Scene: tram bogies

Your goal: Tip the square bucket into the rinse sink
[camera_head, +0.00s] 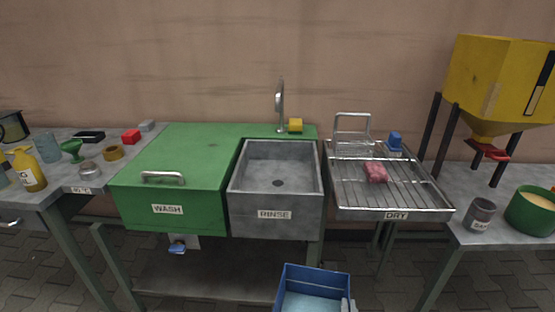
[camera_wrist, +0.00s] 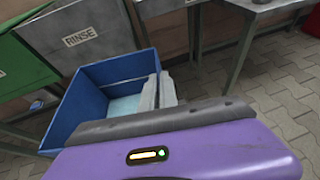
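The square bucket (camera_head: 300,272) is blue, with pale blue contents at its bottom that look like water. It is in front of and below the rinse sink (camera_head: 275,214), a grey basin labelled RINSE, and looks roughly upright. The sink is empty, with a dark drain. In the wrist view the bucket (camera_wrist: 84,105) is just ahead of my gripper (camera_wrist: 158,91), and the sink front (camera_wrist: 92,36) is beyond it. My gripper's grey fingers are closed over the bucket's right wall. In the head view only a bit of my gripper (camera_head: 348,304) shows at the bottom edge.
A green closed lid labelled WASH (camera_head: 165,180) adjoins the sink on the left. A wire drying rack (camera_head: 400,195) with a pink block (camera_head: 375,171) is on the right. The tap (camera_head: 280,105) stands behind the sink. Side tables with small items flank both sides.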

